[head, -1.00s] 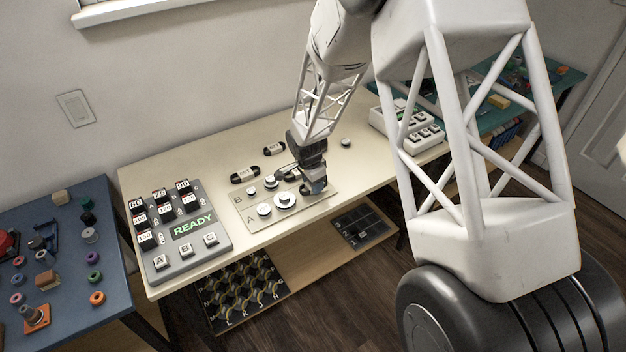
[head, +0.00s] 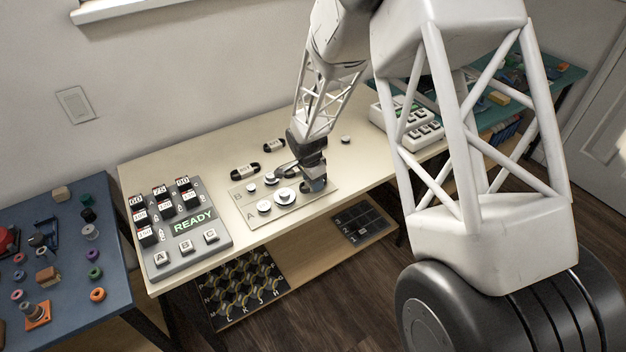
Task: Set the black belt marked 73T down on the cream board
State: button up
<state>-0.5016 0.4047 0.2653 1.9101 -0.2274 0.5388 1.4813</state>
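The cream board (head: 300,203) lies flat near the front of the pale table. It carries several white round pulleys, with marks A and B at its left. Two black belts with white labels lie behind the board, a left belt (head: 244,173) and a right belt (head: 274,146). Their labels are too small to read, so I cannot tell which is 73T. My gripper (head: 312,186) points down over the board's right part, right of the large pulley. A dark curved shape (head: 285,171) shows just left of it; I cannot tell whether it is a held belt. The fingertips are unclear.
A grey panel (head: 217,243) reading READY stands at the table's left. A white device with keys (head: 422,134) stands at the right. A small round part (head: 345,139) lies behind my gripper. A lower shelf (head: 300,254) holds dark trays. A blue table (head: 65,257) with loose parts stands left.

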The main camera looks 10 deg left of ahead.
jog(key=shift+f, duration=0.25)
jog(key=o, duration=1)
jog(key=shift+r, duration=0.15)
jog(key=shift+s+a+r, duration=0.1)
jog(key=shift+r, duration=1.15)
jog(key=shift+s+a+r, duration=0.15)
jog(key=shift+r, duration=1.1)
jog(key=shift+s+a+r, duration=0.1)
jog(key=shift+r, duration=1.15)
